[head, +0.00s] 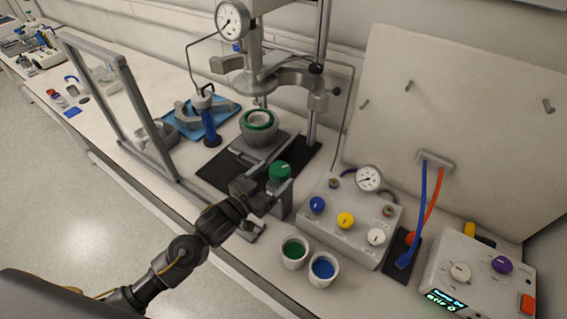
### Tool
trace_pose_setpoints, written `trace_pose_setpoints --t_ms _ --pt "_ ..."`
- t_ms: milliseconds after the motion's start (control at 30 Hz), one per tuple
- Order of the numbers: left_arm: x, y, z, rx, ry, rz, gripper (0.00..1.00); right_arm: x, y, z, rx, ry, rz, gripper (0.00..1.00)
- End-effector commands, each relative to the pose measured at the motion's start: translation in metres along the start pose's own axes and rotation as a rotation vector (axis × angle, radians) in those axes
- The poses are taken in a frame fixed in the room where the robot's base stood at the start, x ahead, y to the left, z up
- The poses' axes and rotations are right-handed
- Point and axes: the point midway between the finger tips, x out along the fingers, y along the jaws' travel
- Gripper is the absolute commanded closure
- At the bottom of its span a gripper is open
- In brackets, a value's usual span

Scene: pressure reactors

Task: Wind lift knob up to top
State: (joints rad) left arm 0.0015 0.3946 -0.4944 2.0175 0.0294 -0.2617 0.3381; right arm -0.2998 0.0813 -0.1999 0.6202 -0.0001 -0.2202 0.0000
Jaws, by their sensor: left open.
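The lift knob appears to be the green knob (279,171) with a pale index mark, on a grey block in front of the reactor stand. My left gripper (264,187) comes in from the lower left and is open, its fingers close to the knob. I cannot tell whether they touch it. The reactor vessel (258,138), with a green ring on top, sits low on its support, apart from the reactor head (259,80) above. My right gripper is not in view.
A control box (345,222) with blue, yellow and white knobs stands right of the gripper. A framed clear shield (120,110) stands left. A stirrer box (468,275) is at far right.

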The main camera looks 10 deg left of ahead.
Motion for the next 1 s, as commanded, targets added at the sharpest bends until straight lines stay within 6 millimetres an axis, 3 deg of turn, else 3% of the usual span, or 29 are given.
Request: trace_pose_setpoints --t_ms 100,300,667,1000 --pt "0.022 0.0 -0.003 -0.001 0.0 -0.001 0.24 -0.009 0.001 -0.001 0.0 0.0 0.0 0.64" --pt "0.043 0.0 -0.001 -0.001 0.0 -0.001 0.24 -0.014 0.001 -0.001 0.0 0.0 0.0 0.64" --pt "0.048 0.0 0.001 0.0 -0.001 -0.001 0.24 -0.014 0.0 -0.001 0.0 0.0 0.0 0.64" --pt "0.048 0.0 0.001 0.0 -0.001 -0.001 0.66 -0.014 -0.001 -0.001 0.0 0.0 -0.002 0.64"
